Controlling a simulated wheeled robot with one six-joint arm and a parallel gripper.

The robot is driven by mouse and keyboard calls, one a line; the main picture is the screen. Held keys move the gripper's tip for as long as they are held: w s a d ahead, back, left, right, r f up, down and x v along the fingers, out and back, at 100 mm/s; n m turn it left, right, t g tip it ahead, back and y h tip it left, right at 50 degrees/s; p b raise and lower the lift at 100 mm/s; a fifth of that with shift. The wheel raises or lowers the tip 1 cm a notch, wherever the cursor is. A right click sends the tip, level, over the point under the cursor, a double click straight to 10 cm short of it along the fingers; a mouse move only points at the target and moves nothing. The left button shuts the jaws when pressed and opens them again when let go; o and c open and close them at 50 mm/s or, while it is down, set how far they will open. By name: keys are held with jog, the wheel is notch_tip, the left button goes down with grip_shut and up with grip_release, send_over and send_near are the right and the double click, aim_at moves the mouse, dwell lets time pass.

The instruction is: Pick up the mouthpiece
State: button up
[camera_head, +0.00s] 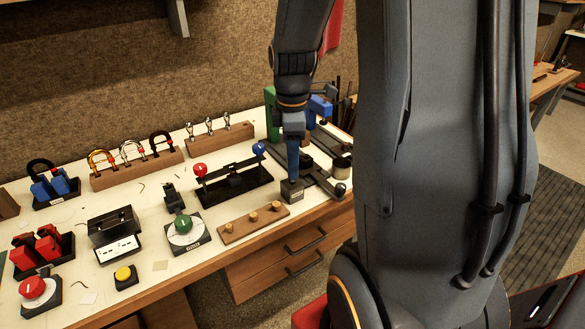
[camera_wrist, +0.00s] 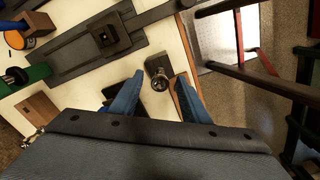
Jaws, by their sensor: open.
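A small grey block (camera_head: 292,190) stands at the front right of the white bench, below my gripper (camera_head: 293,174). In the wrist view, a round, shiny metal piece (camera_wrist: 160,83), which looks like the mouthpiece, shows at this block (camera_wrist: 156,64). My gripper (camera_wrist: 161,76) is open, its blue fingers pointing down with one on each side of the metal piece. I cannot tell whether they touch it. The fingers hide the piece in the head view. Several silver mouthpiece-like pieces (camera_head: 209,124) stand in a wooden rack (camera_head: 222,139) at the back.
A wooden board with pegs (camera_head: 254,222) lies left of the block at the front edge. A black stand with red and blue balls (camera_head: 235,185) is behind it. A green dial (camera_head: 184,224) and a yellow button (camera_head: 124,275) are further left. Dark metal rails (camera_wrist: 100,42) lie close by.

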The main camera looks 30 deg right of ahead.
jog(key=shift+f, duration=1.1)
grip_shut()
jog(key=shift+r, duration=0.1)
notch_tip(320, 180, up, 10)
jog(key=shift+f+b, duration=0.1)
jog(key=shift+b, duration=0.75)
notch_tip(320, 180, up, 4)
jog(key=p, duration=0.4)
